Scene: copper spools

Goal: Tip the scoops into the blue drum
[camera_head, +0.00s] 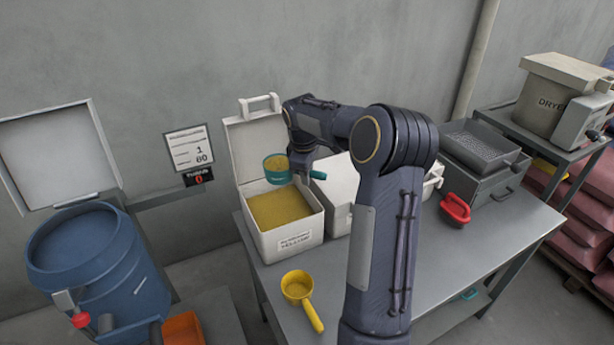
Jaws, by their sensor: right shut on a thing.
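The blue drum (120,272) stands open at the left, its lid (57,150) raised behind it. A teal scoop (277,170) with yellow contents is held by my right gripper (300,172), which is mostly hidden behind my arm. The scoop is above a white open box (294,240) filled with yellow material. A yellow scoop (299,290) lies on the table in front of the box, its handle toward the front. My left gripper is not in view.
The grey table (450,260) also holds a red scoop-like item (455,209) and a grey box with a mesh tray (483,148). A dryer (563,90) stands on a stand at the right. A second white box (338,200) is partly hidden by my arm.

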